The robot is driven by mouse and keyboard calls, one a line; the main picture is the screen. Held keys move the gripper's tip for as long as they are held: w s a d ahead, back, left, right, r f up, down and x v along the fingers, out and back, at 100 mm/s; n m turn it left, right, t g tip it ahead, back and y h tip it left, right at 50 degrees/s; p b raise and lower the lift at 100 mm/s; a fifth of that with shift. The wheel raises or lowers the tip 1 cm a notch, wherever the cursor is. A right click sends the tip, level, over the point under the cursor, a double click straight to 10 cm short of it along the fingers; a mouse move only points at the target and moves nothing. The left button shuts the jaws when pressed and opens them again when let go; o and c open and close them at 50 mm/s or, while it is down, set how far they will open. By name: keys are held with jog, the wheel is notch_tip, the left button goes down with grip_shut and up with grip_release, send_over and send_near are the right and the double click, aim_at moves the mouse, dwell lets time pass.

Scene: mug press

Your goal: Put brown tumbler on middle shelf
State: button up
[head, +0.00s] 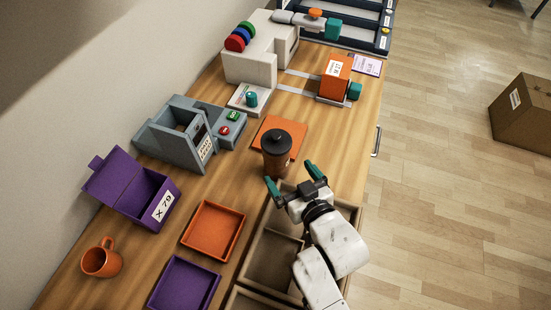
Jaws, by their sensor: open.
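My gripper (290,177) is open and empty. Its two teal fingertips are spread just in front of the tumbler, on the near right side. The fingers appear apart from the tumbler, though the exact gap is hard to tell. No shelf that I can clearly name as the middle one shows in this view.
An open wooden drawer (268,262) lies below my arm. Orange (213,231) and purple (183,284) trays, an orange mug (101,259), an open purple box (150,197) and a grey machine (172,138) stand left. A white press (259,60) and dark rack (378,35) stand at the back.

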aim_at(280, 160)
jog(key=x, duration=0.5)
jog(key=shift+w, duration=0.1)
jog(key=shift+d+p+x, duration=0.15)
jog(key=shift+p+x, duration=0.2)
jog(key=shift+x, duration=0.95)
jog(key=shift+d+p+x, duration=0.15)
jog(key=shift+p+x, duration=0.15)
jog(key=shift+x, duration=1)
jog(key=shift+w, duration=0.1)
jog(key=shift+c, duration=0.4)
jog(key=c, duration=1)
jog(key=shift+r, duration=0.1)
jog(key=shift+c, duration=1)
jog(key=shift+r, duration=0.1)
